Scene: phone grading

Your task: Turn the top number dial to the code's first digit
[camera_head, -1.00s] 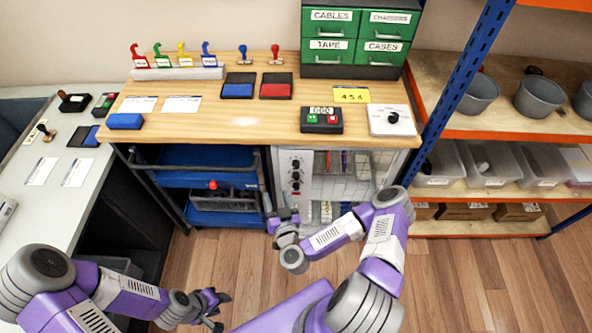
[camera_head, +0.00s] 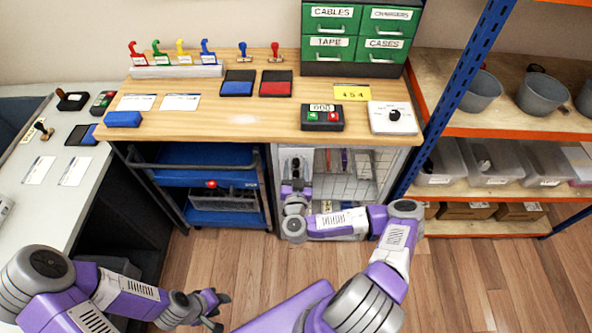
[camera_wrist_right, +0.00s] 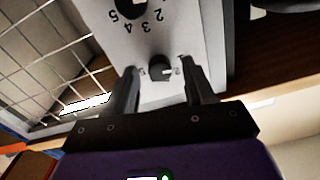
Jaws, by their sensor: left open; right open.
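The top number dial (camera_wrist_right: 158,68), a dark knob on a pale panel, sits between the spread fingers of my right gripper (camera_wrist_right: 163,85) in the right wrist view. The fingers stand on either side of it with gaps; I cannot tell its setting. A second dial (camera_wrist_right: 128,8) with upside-down printed digits shows at the picture's top edge. In the head view, my right gripper (camera_head: 295,186) is in front of the panel (camera_head: 291,153) under the worktop and hides most dials. A yellow note (camera_head: 352,92) bears small digits, perhaps 454. My left gripper (camera_head: 214,306) is open, empty, low over the floor.
The wooden worktop (camera_head: 230,128) overhangs the panel. A wire-mesh cage (camera_head: 345,170) is right of the panel, and a blue drawer cart (camera_head: 205,170) is left. A black box with buttons (camera_head: 322,118) and a white dial box (camera_head: 393,117) stand on top.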

